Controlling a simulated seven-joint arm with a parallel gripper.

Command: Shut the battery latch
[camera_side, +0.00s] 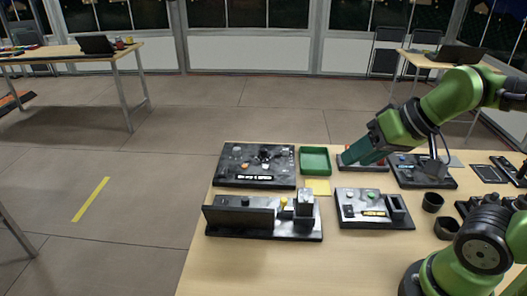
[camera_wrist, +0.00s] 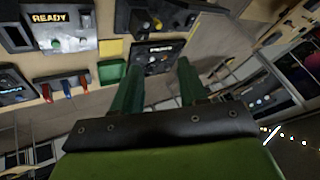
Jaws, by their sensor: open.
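My gripper (camera_side: 348,157) is over the back of the table, tilted down and pointing left. In the wrist view its two green fingers (camera_wrist: 158,76) stand apart with nothing between them. I cannot tell for certain which part is the battery latch. A black unit (camera_side: 262,231) at the front left has an upright black panel, a yellow knob (camera_side: 284,202) and an upright block (camera_side: 304,202). Its dark body also shows in the wrist view (camera_wrist: 122,20). My gripper is behind and right of this unit, not touching it.
A black knob panel (camera_side: 235,179), green tray (camera_side: 314,158) and yellow pad (camera_side: 318,187) stand nearby. A lever panel (camera_wrist: 48,91) is close to my gripper. A grey-faced unit (camera_side: 350,210) and black cups (camera_side: 432,202) are further forward. The table front (camera_side: 260,270) is clear.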

